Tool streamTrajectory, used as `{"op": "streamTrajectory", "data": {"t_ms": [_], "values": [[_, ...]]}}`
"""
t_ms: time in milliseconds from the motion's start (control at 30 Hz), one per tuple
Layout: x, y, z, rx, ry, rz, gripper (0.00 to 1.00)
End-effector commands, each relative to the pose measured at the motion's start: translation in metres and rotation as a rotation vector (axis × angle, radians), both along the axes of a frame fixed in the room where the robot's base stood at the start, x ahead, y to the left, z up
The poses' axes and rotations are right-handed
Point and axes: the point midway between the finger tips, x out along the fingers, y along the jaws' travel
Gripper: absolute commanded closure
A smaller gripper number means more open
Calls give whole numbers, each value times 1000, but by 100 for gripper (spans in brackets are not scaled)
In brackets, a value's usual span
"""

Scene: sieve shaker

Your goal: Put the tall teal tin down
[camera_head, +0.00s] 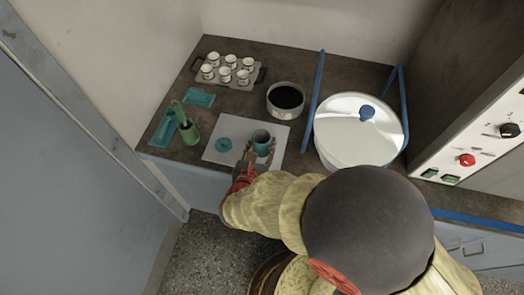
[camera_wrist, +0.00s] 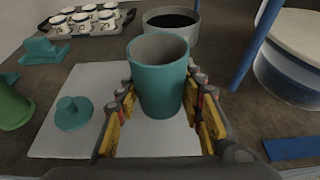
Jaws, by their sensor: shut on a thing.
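The tall teal tin (camera_wrist: 158,85) is upright and open-topped between the fingers of my gripper (camera_wrist: 163,115) in the wrist view. My gripper is shut on it from both sides. In the head view the tin (camera_head: 261,140) is over the right part of a white mat (camera_head: 232,155), with my gripper (camera_head: 255,152) on its near side. I cannot tell whether the tin's base touches the mat. A teal lid with a knob (camera_head: 224,144) lies on the mat to the left of the tin, apart from it; it also shows in the wrist view (camera_wrist: 73,114).
A bowl of dark material (camera_head: 286,99) stands behind the mat. A tray of small white cups (camera_head: 228,71) is at the back left. A green pot with a brush (camera_head: 189,131) and teal pieces (camera_head: 199,97) are left. Blue posts and a large sieve drum (camera_head: 345,140) stand right.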

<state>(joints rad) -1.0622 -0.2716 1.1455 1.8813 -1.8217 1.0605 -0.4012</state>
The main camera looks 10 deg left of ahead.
Motion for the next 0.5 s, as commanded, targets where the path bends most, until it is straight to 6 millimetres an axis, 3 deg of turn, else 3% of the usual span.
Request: {"op": "streamTrajectory", "data": {"t_ms": [100, 200, 500], "values": [[0, -1, -24, -3, 1, 0, 100], [0, 0, -33, -2, 1, 0, 100], [0, 0, -33, -1, 1, -1, 100]]}}
